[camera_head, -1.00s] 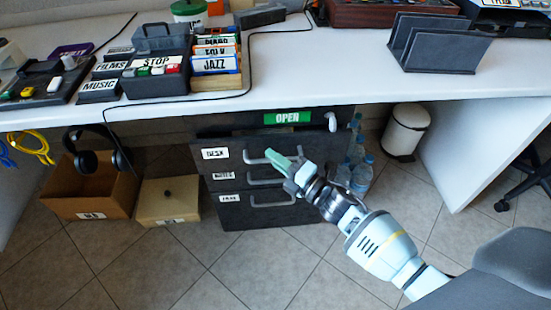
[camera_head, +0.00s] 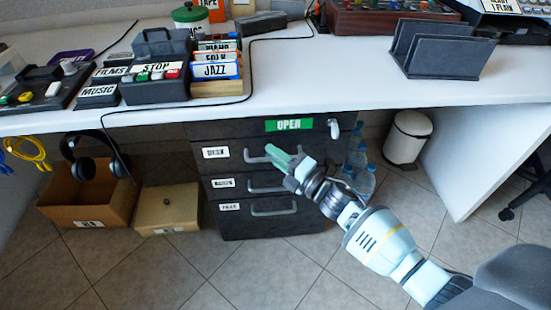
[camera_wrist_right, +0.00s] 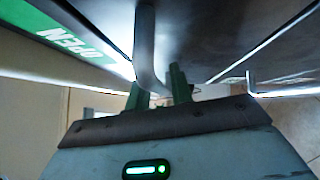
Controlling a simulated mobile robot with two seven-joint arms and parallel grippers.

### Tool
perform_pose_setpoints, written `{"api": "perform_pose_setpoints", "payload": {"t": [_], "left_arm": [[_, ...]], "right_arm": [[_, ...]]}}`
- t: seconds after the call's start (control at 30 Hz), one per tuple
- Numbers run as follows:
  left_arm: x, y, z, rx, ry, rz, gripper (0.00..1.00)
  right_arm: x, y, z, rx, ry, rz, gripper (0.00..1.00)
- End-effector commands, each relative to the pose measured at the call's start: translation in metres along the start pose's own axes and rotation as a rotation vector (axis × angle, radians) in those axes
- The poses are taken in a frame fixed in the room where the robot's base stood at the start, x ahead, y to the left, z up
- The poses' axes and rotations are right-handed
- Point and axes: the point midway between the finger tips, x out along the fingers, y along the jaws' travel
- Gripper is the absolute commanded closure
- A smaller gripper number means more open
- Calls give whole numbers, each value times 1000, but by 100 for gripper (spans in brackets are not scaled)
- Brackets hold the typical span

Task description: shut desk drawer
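The dark desk drawer unit (camera_head: 270,215) stands under the white desk. Its top drawer (camera_head: 232,166), with a white label, sits close to the frame, and I see no clear gap above its front. Two lower drawers also look closed. My right gripper (camera_head: 280,157) is at the top drawer's handle (camera_head: 253,155). In the right wrist view the grey handle (camera_wrist_right: 146,45) runs down between the green fingers of the gripper (camera_wrist_right: 157,85), which look close around it. The fingertips partly hide the handle. My left gripper is out of view.
A green OPEN sign (camera_head: 289,124) is above the top drawer. Bottles (camera_head: 362,180) and a white bin (camera_head: 408,138) stand right of the unit. A cardboard box (camera_head: 90,200) with headphones and a closed box (camera_head: 168,212) stand left. The floor in front is clear.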

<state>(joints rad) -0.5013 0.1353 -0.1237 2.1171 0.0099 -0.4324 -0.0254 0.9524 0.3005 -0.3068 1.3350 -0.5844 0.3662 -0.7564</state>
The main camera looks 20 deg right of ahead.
Motion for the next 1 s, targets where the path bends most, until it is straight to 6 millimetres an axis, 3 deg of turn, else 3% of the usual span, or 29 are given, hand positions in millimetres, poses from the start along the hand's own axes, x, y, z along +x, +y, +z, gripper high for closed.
{"api": "perform_pose_setpoints", "payload": {"t": [0.47,0.8,1.0], "left_arm": [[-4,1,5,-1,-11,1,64],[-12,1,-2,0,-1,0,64],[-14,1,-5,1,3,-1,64]], "right_arm": [[-7,-2,-2,1,4,-2,68],[-57,-1,-2,1,4,-3,68],[-75,-1,-1,1,3,-2,68]]}}
